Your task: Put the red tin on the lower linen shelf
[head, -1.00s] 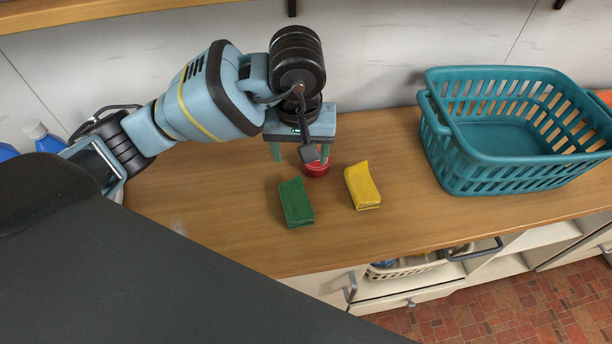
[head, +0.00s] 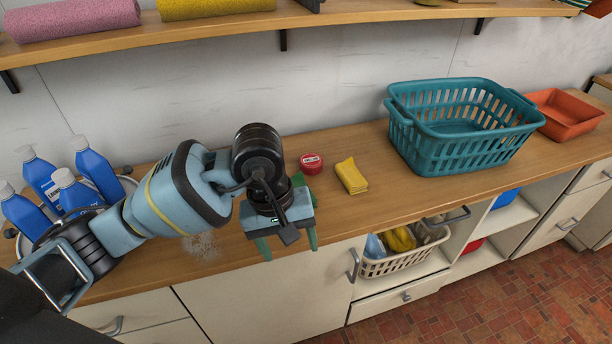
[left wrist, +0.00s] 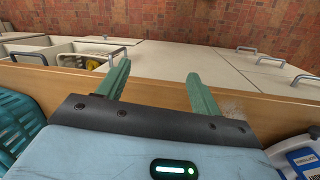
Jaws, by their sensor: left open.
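The red tin (head: 311,164) stands on the wooden counter, a round tin with a pale label on top. My left gripper (head: 288,247) is open and empty, pointing down at the counter's front edge, nearer to me than the tin and apart from it. In the left wrist view its two green fingers (left wrist: 157,76) are spread, with nothing between them. A wall shelf (head: 225,36) with a pink roll and a yellow roll runs above the counter; I cannot tell whether it is the lower linen shelf. My right gripper is not in view.
A yellow cloth (head: 351,176) lies right of the tin; a green cloth (head: 299,180) is partly hidden behind my gripper. A teal basket (head: 460,155) and an orange tray (head: 566,117) stand further right. Blue bottles (head: 95,168) stand at left. A cream basket (head: 402,263) sits below the counter.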

